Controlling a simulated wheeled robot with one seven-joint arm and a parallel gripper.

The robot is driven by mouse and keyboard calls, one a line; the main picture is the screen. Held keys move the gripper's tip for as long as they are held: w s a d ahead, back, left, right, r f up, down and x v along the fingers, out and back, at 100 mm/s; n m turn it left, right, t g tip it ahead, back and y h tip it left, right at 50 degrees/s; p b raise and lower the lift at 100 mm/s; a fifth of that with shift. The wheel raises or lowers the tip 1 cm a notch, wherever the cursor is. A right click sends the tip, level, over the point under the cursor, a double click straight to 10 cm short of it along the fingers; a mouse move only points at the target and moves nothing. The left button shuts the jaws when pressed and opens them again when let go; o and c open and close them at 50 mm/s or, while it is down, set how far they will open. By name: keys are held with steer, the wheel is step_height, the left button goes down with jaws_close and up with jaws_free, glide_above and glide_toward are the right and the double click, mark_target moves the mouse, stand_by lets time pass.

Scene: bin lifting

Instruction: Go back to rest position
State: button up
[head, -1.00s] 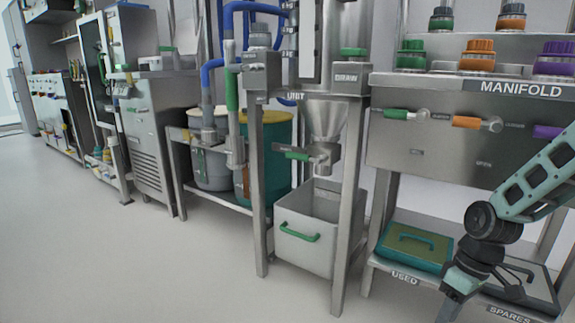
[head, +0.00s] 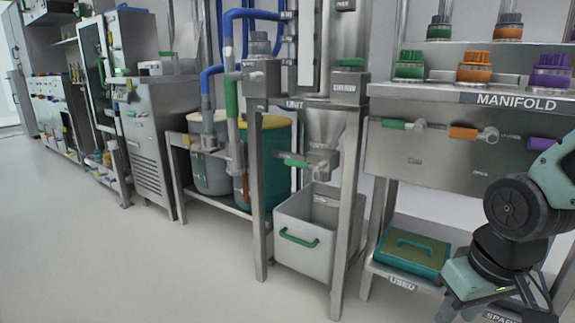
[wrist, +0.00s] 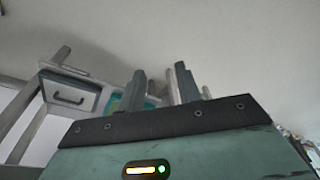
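My gripper (wrist: 160,80) shows in the wrist view. Its two grey fingers stand apart with nothing held between them. In the head view my arm is at the lower right, in front of the low shelf, and the gripper's fingers cannot be made out there. A grey metal bin (head: 305,248) with a green handle stands upright under the steel hopper (head: 325,130), between the legs of the frame. My arm is to the right of it and apart from it.
A teal panel with a handle (head: 410,255) lies on the shelf marked USED; a grey panel with a dark handle (wrist: 70,97) shows in the wrist view. The manifold cabinet (head: 430,150) stands above the shelf. Open floor (head: 130,265) lies at the left.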

steer(key=s+a+r+n+g+p, duration=0.2)
steer(key=s+a+r+n+p, duration=0.45)
steer(key=s+a+r, duration=0.45)
step_height(320, 180, up, 35)
steer(key=a+p, duration=0.1)
steer(key=p, duration=3.6)
steer(key=shift+m, duration=0.45)
